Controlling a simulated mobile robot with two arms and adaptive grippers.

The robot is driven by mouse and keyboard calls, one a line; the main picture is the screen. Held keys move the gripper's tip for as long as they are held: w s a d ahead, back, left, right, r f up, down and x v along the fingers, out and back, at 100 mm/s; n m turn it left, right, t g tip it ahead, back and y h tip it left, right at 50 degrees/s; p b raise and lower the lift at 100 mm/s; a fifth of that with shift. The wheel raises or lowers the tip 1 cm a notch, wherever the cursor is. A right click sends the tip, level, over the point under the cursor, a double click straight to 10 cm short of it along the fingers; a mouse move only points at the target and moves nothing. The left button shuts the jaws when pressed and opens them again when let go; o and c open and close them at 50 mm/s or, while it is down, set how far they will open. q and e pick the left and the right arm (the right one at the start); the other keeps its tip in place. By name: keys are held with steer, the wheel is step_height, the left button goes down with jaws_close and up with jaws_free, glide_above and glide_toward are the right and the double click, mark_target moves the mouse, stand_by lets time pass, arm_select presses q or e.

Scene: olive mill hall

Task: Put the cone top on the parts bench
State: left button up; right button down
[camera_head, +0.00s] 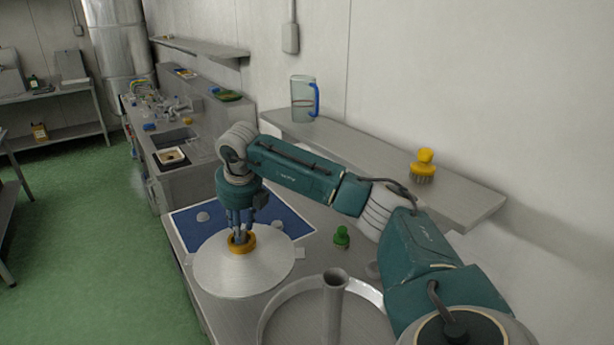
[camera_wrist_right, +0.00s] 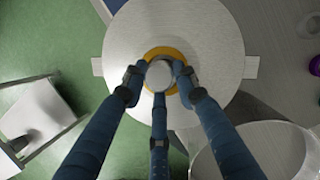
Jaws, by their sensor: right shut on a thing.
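The cone top (camera_head: 225,272) is a wide, shallow silver disc with a yellow ring around its centre knob and small tabs at its rim. My right gripper (camera_head: 240,236) points down and is shut on it at the centre. In the right wrist view the fingers (camera_wrist_right: 160,76) close around the ring and grey knob of the cone top (camera_wrist_right: 205,40). The disc is over the left part of a metal bench (camera_head: 315,245), partly covering a blue mat (camera_head: 285,219). I cannot tell whether it touches the bench. My left gripper is out of view.
A round metal basin (camera_head: 270,318) with an upright post (camera_head: 334,305) stands in front, close to the disc. A green-topped object (camera_head: 341,237) is on the bench. A wall shelf (camera_head: 455,196) holds a jug (camera_head: 302,98) and a yellow brush (camera_head: 423,166). Green floor lies left.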

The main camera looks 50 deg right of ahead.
mark_target(258, 238)
steer(key=d+m, duration=0.2)
steer(key=d+r, duration=0.1)
steer(key=d, duration=0.1)
steer(key=shift+s+r+m+h+p, duration=0.1)
steer(key=shift+s+m+h+p, duration=0.2)
steer(key=shift+m+h, duration=0.1)
steer(key=shift+d, duration=0.35)
steer(key=shift+s+d+f+b, duration=0.1)
steer(key=shift+f+b, duration=0.25)
steer(key=shift+f, duration=0.1)
step_height(258, 238, down, 19)
steer(key=b, duration=1.3)
steer(key=c, duration=1.3)
jaws_free()
steer(key=shift+s+f+g, duration=0.15)
steer(key=shift+f+g, duration=0.05)
steer(key=shift+g, duration=0.1)
steer(key=shift+c, duration=0.2)
steer(key=shift+r, duration=0.1)
